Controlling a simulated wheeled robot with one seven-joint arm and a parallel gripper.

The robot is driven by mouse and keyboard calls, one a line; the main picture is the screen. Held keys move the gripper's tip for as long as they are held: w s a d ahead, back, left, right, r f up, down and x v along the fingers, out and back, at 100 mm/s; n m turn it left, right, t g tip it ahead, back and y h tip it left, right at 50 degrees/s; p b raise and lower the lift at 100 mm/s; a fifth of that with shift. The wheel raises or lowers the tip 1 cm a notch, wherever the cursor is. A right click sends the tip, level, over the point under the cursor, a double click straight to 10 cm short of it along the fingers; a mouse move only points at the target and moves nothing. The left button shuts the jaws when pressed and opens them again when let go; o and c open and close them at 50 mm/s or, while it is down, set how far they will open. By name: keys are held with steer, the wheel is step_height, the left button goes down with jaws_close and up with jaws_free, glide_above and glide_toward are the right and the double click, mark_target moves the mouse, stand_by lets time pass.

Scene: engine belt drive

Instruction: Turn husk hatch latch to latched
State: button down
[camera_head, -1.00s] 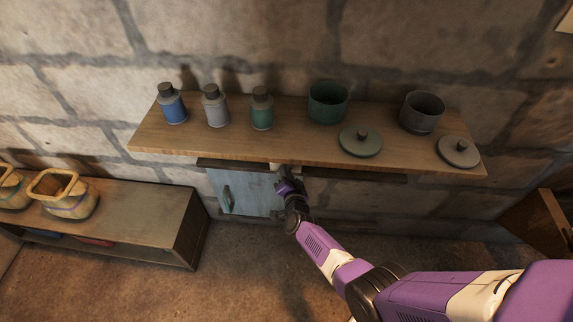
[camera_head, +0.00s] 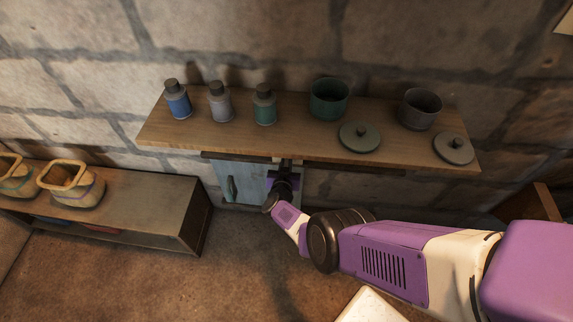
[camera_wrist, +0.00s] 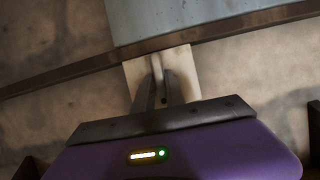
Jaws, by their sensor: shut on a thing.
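The pale blue hatch door (camera_head: 232,182) with its upright handle (camera_head: 231,187) sits under the wooden shelf in the head view. A pale blue panel (camera_wrist: 180,15) fills the top of the wrist view. My gripper (camera_wrist: 157,70) is shut at a small cream plate (camera_wrist: 183,62) beside a dark brown strip. It is shut on the latch, which is mostly hidden between the fingers, so I cannot tell its angle. In the head view my gripper (camera_head: 286,165) is at the hatch's upper right, just under the shelf edge.
The wooden shelf (camera_head: 300,146) overhangs my gripper. It carries several bottles, a green pot (camera_head: 328,99), a grey pot (camera_head: 420,109) and two lids. A low bench (camera_head: 150,208) with sacks stands at left. The floor in front is mostly clear.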

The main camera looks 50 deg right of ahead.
stand_by(0.7)
steer(key=c, duration=1.4)
jaws_free()
steer(key=shift+s+a+r+p, duration=0.2)
steer(key=shift+a+r+p, duration=0.15)
steer(key=shift+p, duration=0.15)
steer(key=shift+p+v, duration=2.55)
steer(key=shift+v, duration=0.8)
steer(key=shift+f, duration=0.15)
